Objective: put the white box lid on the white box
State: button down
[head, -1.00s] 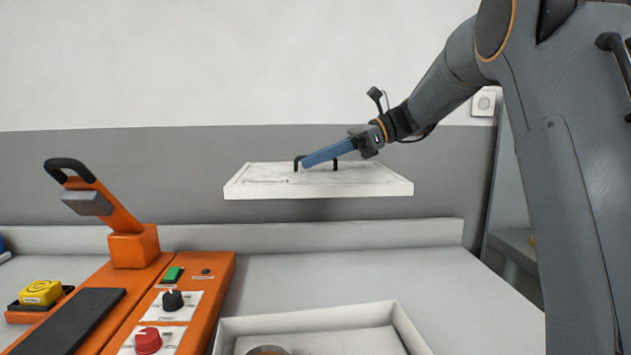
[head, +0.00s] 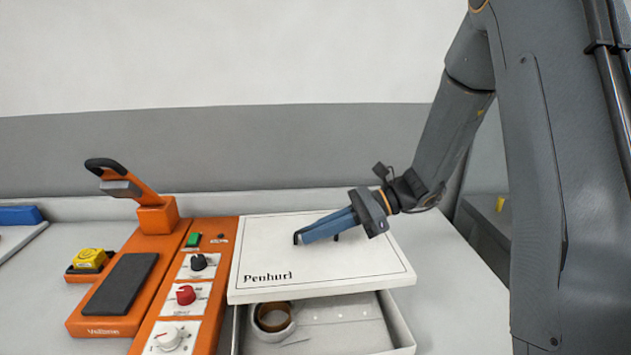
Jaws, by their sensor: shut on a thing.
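The white box lid (head: 350,275) is a flat white panel with a thin dark border, printed lettering and a black handle (head: 297,238). My gripper (head: 305,237) is shut on the lid's handle, its blue fingers reaching in from the right. The white box (head: 403,335) stands open on the counter at the bottom of the head view. The lid is over the rear part of the box and hides it. The front of the box is uncovered. Whether the lid touches the box rim cannot be told.
Inside the box lie a white roll and a brown roll (head: 274,317). An orange machine (head: 225,275) with knobs and a raised lever stands close to the left of the box. A yellow block (head: 90,258) sits further left. The counter (head: 450,270) is clear to the right.

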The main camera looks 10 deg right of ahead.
jog(key=p, duration=0.3)
send_near(292, 273)
jog(key=shift+g, duration=0.3)
jog(key=x, duration=0.5)
jog(key=shift+w, duration=0.15)
jog(key=shift+f+b, duration=2.4)
jog(key=shift+f, duration=0.9)
jog(key=shift+p, duration=0.45)
jog(key=shift+f+b, duration=0.45)
jog(key=shift+f, duration=0.7)
jog(key=c, duration=1.8)
grip_release()
